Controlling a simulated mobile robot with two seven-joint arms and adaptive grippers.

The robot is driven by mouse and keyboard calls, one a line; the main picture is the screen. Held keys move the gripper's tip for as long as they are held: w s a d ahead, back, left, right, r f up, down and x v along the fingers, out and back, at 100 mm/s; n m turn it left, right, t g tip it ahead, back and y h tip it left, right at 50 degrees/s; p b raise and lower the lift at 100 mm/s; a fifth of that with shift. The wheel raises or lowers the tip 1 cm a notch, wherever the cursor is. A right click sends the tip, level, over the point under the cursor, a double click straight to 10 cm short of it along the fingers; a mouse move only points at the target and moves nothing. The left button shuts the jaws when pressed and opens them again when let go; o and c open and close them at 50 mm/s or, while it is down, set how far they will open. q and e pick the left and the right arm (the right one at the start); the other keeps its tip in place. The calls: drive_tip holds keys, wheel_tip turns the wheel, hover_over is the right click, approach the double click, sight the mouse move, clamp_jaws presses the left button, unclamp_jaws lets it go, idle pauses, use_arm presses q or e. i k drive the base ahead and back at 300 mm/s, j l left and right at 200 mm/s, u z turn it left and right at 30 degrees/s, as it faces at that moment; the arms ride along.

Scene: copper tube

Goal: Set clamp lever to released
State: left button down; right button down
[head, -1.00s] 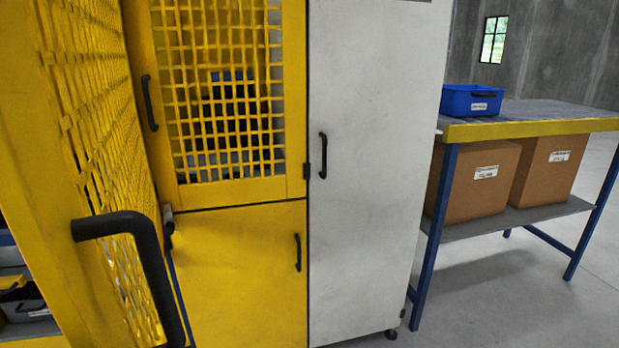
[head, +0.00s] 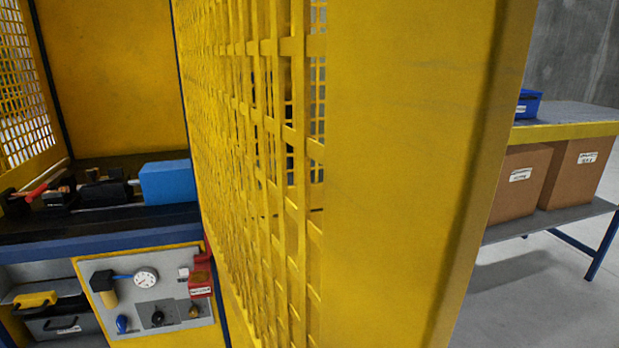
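In the head view, a red lever-like handle (head: 48,180) shows at the far left inside the yellow machine enclosure, on the dark work bed. It is small and slanted; I cannot tell whether it is the clamp lever, or its setting. Dark tooling (head: 100,192) and a blue block (head: 167,182) lie to its right on the bed. Neither of my grippers is in view.
A yellow mesh door panel (head: 425,150) stands close in the middle. Below the bed is a control panel (head: 150,300) with a gauge. A blue-legged table (head: 570,131) with cardboard boxes (head: 575,172) stands right. Bare floor lies below it.

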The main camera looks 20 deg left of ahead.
sight(52, 183)
drive_tip(key=j, duration=1.7)
drive_tip(key=k+j, duration=0.1)
drive_tip(key=j, duration=1.6)
